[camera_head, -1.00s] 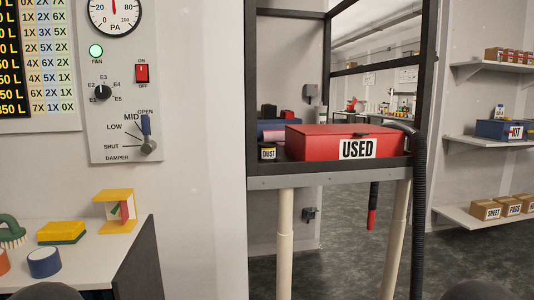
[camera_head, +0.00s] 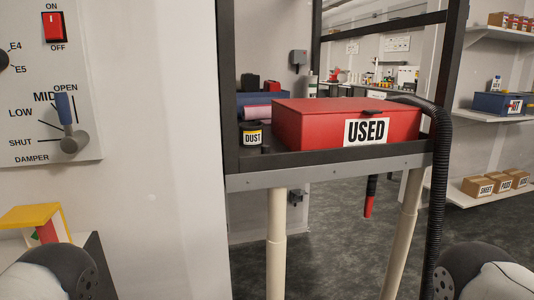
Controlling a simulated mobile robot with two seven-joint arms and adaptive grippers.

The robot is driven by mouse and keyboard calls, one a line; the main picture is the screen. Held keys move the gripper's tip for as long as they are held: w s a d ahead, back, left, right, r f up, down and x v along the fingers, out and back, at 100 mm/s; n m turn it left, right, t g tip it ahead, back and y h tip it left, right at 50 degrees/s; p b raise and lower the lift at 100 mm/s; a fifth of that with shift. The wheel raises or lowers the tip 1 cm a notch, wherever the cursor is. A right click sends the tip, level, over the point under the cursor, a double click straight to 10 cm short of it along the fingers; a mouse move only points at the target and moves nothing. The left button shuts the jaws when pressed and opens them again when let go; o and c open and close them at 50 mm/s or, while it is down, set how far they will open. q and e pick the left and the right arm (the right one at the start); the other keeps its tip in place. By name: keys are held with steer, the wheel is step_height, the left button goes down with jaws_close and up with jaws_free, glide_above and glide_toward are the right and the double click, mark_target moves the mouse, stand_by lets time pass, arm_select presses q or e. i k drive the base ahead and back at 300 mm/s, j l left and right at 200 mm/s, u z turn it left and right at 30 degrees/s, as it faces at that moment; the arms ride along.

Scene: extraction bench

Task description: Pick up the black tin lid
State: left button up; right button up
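A small black tin (camera_head: 252,134) with a DUST label stands on the dark bench shelf, left of the red USED box. Its dark top looks like the black lid (camera_head: 251,125), seated on the tin. A small dark piece beside the tin's right side is too small to make out. Neither gripper is in view. Only rounded parts of my two arms show at the bottom left and bottom right corners, well apart from the tin.
The red USED box (camera_head: 345,123) fills most of the shelf (camera_head: 330,158). A dark frame post rises just left of the tin. A black ribbed hose (camera_head: 440,190) hangs at the right. A blue box and a pink roll (camera_head: 256,112) lie behind the tin.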

mark_target(265, 149)
steer(key=i+l, duration=0.2)
steer(key=l, duration=0.15)
steer(key=i+l, duration=0.45)
steer(key=l, duration=0.25)
